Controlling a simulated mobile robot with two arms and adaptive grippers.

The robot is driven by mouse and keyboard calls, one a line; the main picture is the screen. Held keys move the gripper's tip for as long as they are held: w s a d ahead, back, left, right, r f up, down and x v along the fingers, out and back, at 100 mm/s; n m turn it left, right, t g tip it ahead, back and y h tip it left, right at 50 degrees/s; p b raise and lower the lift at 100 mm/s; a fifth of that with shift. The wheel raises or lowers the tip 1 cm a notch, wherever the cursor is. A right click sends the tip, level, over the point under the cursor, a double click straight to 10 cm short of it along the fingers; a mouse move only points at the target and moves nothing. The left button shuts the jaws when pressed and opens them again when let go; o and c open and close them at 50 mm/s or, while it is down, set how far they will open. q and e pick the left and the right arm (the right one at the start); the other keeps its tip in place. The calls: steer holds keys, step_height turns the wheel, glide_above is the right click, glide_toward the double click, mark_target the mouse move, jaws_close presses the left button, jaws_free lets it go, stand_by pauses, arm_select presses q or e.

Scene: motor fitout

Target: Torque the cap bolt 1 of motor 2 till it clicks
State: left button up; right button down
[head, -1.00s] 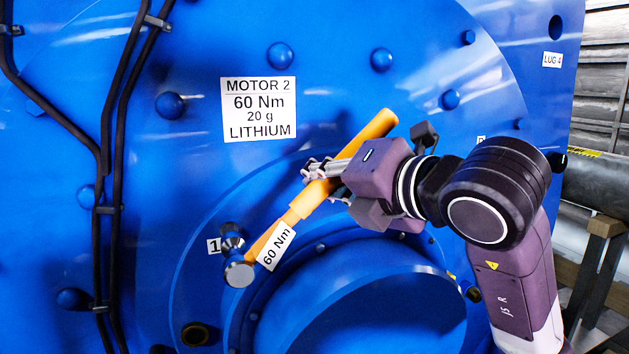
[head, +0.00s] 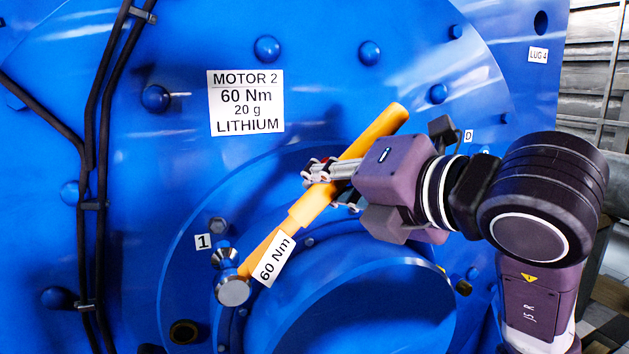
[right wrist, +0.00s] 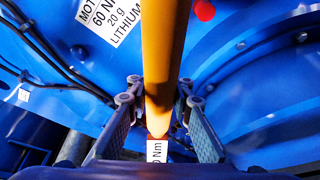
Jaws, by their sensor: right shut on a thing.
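The orange torque wrench (head: 375,130) with a "60 Nm" tag (head: 273,262) runs slanting from upper right to lower left. My right gripper (head: 320,173) is shut on its handle, which also shows between the fingers in the right wrist view (right wrist: 162,60). The wrench's silver head (head: 233,291) with its socket (head: 224,258) is at the lower left end. Cap bolt 1 (head: 217,225) shows its hex head beside the "1" label (head: 204,242). The socket appears just below the bolt, apart from it. Motor 2 (head: 330,100) is the blue housing with the "MOTOR 2, 60 Nm" plate (head: 246,102). My left gripper is out of view.
Black cables (head: 95,150) run down the left of the housing. A round blue cap (head: 370,310) bulges out below the wrench. Dome-headed bolts stud the face. A "LUG 4" label (head: 538,55) is at the upper right.

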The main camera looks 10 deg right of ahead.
steer(key=s, duration=0.2)
steer(key=s+d, duration=0.1)
steer(key=s, duration=0.2)
steer(key=s+d, duration=0.1)
steer(key=s, duration=0.2)
steer(key=shift+s+d+r, duration=0.1)
steer(key=shift+d+r, duration=0.1)
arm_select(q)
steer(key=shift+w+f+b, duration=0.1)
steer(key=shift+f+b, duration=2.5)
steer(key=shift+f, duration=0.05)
arm_select(e)
steer(key=s+d, duration=0.4)
steer(key=s, duration=0.9)
steer(key=shift+s, duration=0.25)
steer(key=shift+w+f, duration=0.1)
